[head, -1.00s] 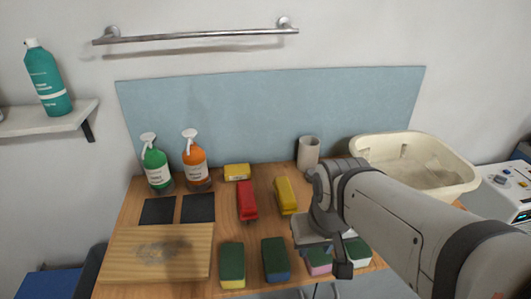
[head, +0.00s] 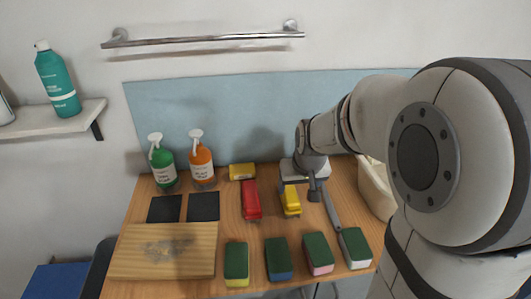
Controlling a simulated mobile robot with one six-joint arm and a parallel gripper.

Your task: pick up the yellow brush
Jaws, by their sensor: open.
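The yellow brush (head: 291,203) lies on the wooden table, right of the red brush (head: 251,200). My gripper (head: 299,190) is over the far end of the yellow brush and hides part of it. Its jaws are open, with one finger visible on the brush's right side and the other near its left edge. I cannot tell whether the fingers touch the brush.
Sponges with green tops (head: 277,258) line the front of the table (head: 228,219). A yellow block (head: 242,171), green bottle (head: 161,165) and orange bottle (head: 201,168) stand behind. A wooden board (head: 163,250) and dark pads (head: 203,207) are left. My arm partly covers the cream basin (head: 374,188).

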